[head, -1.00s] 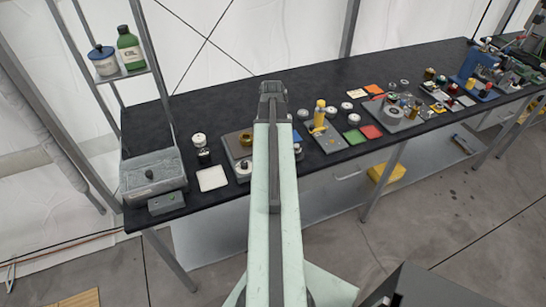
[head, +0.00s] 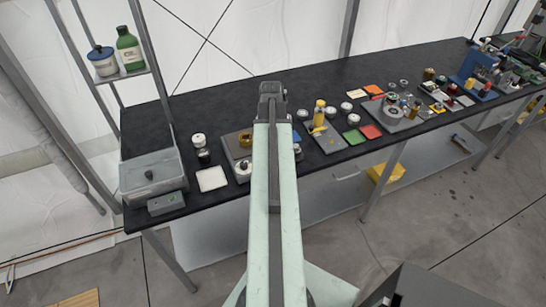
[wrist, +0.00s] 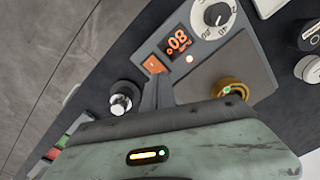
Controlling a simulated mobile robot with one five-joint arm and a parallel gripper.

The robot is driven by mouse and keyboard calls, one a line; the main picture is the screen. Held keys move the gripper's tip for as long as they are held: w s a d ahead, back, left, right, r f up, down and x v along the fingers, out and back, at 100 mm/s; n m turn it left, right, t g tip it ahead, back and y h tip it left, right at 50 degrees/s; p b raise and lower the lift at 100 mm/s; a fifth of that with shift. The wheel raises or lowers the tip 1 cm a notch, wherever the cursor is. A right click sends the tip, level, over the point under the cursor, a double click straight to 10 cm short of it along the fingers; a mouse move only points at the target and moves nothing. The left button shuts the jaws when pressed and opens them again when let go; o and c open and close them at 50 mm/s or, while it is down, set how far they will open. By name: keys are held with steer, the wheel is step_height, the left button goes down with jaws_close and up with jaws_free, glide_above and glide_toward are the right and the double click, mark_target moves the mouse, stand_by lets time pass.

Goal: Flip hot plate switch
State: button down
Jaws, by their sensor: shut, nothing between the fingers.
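The hot plate (head: 235,148) is a grey-brown unit near the left part of the black bench, partly hidden by my arm in the head view. In the wrist view its control panel (wrist: 173,72) shows a lit orange display (wrist: 177,41), a white dial (wrist: 215,15), a glowing small lamp (wrist: 189,59) and an orange rocker switch (wrist: 154,65). My gripper (wrist: 154,82) is shut and empty, its tips right at the switch. I cannot tell whether they touch it. The head view shows my gripper (head: 271,88) from behind.
A brass ring (wrist: 230,88) sits on the plate's top. A metal-capped knob or jar (wrist: 123,97) stands close beside my fingers. A grey box with a lid (head: 150,174) stands at the bench's left end. Several small parts and trays crowd the bench to the right.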

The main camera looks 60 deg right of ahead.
steer(key=shift+f+b, duration=0.9)
stand_by(0.7)
step_height(320, 180, up, 7)
steer(key=p, duration=0.7)
steer(key=shift+r, duration=0.1)
